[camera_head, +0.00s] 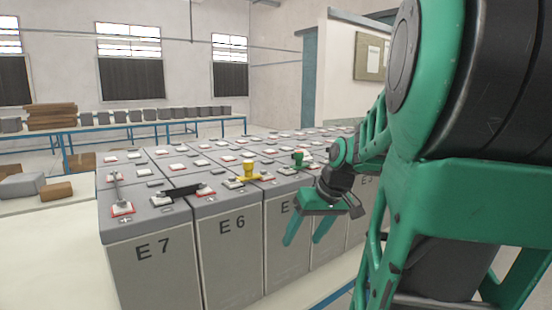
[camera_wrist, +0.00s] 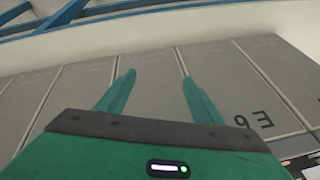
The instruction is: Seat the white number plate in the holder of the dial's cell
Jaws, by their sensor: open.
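My gripper (camera_head: 303,241) is open and empty, its two green fingers pointing down in front of the battery cells' front faces. In the wrist view my gripper (camera_wrist: 156,77) has nothing between its fingers, with plain grey cell fronts beyond. The front cells include E7 (camera_head: 152,275) and E6 (camera_head: 232,260); E6 shows upside down in the wrist view (camera_wrist: 270,97). The cell right of E6 is partly hidden by my gripper. I cannot make out a loose white number plate, a dial or a plate holder with certainty in either view.
A yellow fitting (camera_head: 249,171) and a green one (camera_head: 298,159) stand on the cell tops. A black bar (camera_head: 184,190) lies across E7 and E6, and a grey upright piece (camera_head: 117,190) stands on E7. A blue-framed table (camera_head: 150,122) holds grey blocks behind.

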